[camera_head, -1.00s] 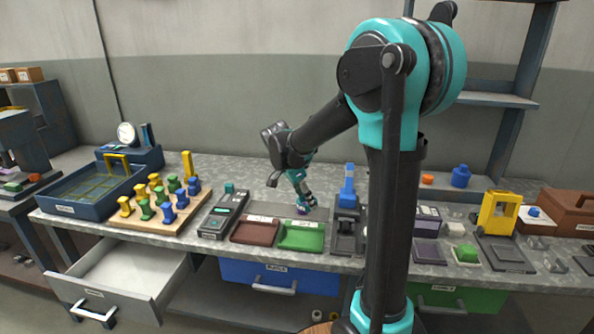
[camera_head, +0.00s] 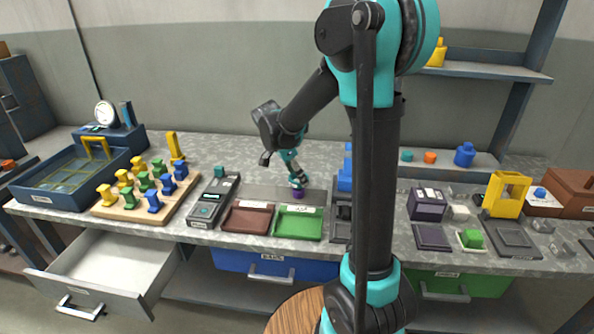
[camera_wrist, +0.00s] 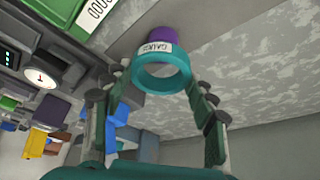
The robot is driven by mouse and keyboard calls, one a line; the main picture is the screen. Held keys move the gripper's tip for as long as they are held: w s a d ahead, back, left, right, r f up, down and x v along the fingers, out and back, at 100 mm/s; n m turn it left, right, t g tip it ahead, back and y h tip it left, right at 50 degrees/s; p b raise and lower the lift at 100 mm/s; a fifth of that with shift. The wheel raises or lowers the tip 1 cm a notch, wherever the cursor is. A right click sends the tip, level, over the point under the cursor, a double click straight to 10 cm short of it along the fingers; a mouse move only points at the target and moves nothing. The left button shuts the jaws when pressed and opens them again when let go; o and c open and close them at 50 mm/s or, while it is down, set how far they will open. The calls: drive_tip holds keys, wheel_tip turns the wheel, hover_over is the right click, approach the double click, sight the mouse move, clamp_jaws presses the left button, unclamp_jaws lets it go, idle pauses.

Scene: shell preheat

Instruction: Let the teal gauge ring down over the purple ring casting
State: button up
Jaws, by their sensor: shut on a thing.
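The teal gauge ring (camera_wrist: 160,73), with a white label on its side, is between the fingertips of my gripper (camera_wrist: 157,80) in the wrist view. My gripper is shut on it. The purple ring casting (camera_wrist: 167,33) shows just beyond the ring, partly hidden by it. I cannot tell whether the ring is around the casting or only above it. In the head view my gripper (camera_head: 297,179) points down, with the purple casting (camera_head: 298,193) directly beneath it, behind the green tray. The ring is too small to make out there.
The green tray (camera_head: 298,236) and a brown tray (camera_head: 247,231) lie in front of the casting. A grey device (camera_head: 212,202) stands to the left, and a blue-topped fixture (camera_head: 341,211) close on the right. An open drawer (camera_head: 115,277) juts out at the left.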

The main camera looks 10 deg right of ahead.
sight(297, 187)
drive_tip(key=shift+f, duration=2.65)
drive_tip(key=o, duration=1.3)
drive_tip(key=v, duration=1.2)
drive_tip(key=shift+s, duration=0.2)
